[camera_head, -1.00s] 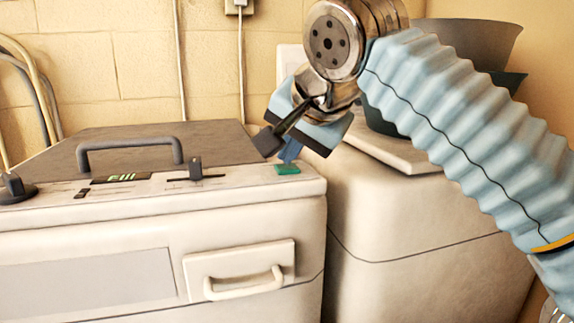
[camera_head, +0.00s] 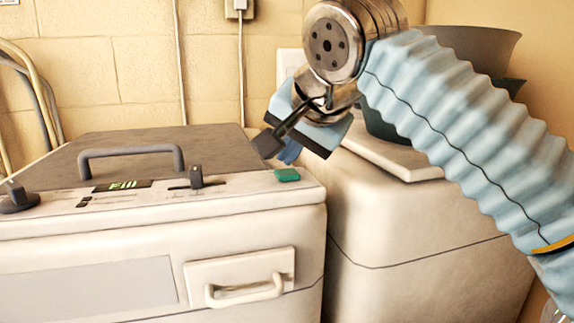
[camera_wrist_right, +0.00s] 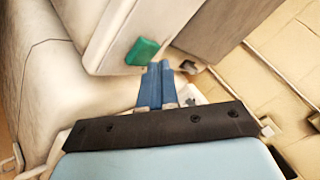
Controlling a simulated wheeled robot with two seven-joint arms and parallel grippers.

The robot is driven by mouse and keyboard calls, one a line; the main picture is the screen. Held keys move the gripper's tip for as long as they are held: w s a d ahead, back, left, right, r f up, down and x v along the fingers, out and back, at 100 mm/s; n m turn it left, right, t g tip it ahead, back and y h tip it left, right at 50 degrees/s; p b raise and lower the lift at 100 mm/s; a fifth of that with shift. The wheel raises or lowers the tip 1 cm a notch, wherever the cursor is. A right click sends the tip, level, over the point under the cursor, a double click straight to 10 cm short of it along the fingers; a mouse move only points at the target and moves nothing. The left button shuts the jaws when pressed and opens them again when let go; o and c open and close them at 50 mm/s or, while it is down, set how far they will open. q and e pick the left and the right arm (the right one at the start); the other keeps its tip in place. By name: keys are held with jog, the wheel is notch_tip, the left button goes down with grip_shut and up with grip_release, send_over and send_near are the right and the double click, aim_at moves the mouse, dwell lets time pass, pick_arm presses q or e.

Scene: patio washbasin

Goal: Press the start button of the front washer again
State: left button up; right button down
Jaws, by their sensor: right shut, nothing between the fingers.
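The front washer (camera_head: 150,230) is a cream box with a dark lid and a grey lid handle (camera_head: 130,152). Its control strip carries a small lit display (camera_head: 122,186) reading "Fill". A green button (camera_head: 287,175) sits at the strip's right end; it also shows in the right wrist view (camera_wrist_right: 143,51). My right gripper (camera_head: 288,153) is shut and empty, its blue fingers just above and behind the button in the head view. In the right wrist view the fingertips (camera_wrist_right: 160,66) lie close beside the button, apart from it. My left gripper is not in view.
A black knob (camera_head: 17,196) and a slider (camera_head: 196,178) stand up from the control strip. A second cream machine (camera_head: 410,220) stands at right, with dark tubs (camera_head: 470,45) on top behind my arm. Hoses (camera_head: 40,90) hang at the left wall.

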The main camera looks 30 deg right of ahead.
aim_at(291, 174)
jog(key=shift+r, duration=0.3)
notch_tip(291, 174, up, 2)
jog(key=shift+r+p, duration=0.15)
jog(key=shift+p, duration=0.75)
jog(key=shift+r, duration=1.35)
